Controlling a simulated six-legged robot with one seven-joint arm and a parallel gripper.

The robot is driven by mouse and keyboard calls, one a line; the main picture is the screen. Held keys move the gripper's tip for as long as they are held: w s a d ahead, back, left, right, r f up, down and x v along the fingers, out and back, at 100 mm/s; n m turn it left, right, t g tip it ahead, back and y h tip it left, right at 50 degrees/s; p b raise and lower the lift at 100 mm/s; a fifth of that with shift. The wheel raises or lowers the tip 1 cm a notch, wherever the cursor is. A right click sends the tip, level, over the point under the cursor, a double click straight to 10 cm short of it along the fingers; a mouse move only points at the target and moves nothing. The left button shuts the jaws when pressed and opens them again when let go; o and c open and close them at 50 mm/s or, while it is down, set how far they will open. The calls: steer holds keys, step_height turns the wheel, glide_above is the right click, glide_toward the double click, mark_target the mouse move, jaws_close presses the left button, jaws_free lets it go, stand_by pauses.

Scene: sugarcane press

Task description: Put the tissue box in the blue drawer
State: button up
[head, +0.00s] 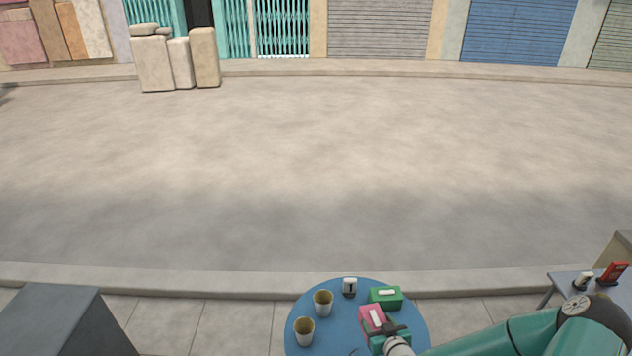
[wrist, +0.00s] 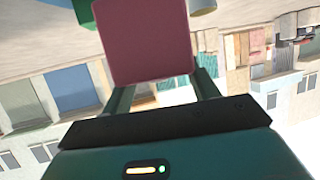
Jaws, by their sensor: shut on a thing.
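A pink tissue box (head: 370,318) with a white tissue on top is at the round blue table (head: 405,305) in the head view. My gripper (head: 388,331) is shut on it. In the wrist view the pink box (wrist: 145,42) fills the space between my two fingers (wrist: 163,88). I cannot tell whether the box touches the table or is slightly above it. A green tissue box (head: 386,297) with a white tissue sits just behind it. I see no blue drawer in either view.
Two cups (head: 323,303) (head: 304,331) stand on the table's left side, and a small white and dark holder (head: 350,287) at its back. A side table (head: 567,285) with small items stands at right. A grey block (head: 57,322) is at lower left. Open street lies beyond the kerb.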

steer(key=w+a+r+m+h, duration=0.1)
steer(key=a+r+m+h, duration=0.1)
steer(key=r, duration=0.7)
steer(key=shift+a+r+m+h, duration=0.25)
steer(key=shift+a+m+h, duration=0.05)
steer(key=shift+a+h, duration=0.2)
steer(key=shift+d, duration=0.15)
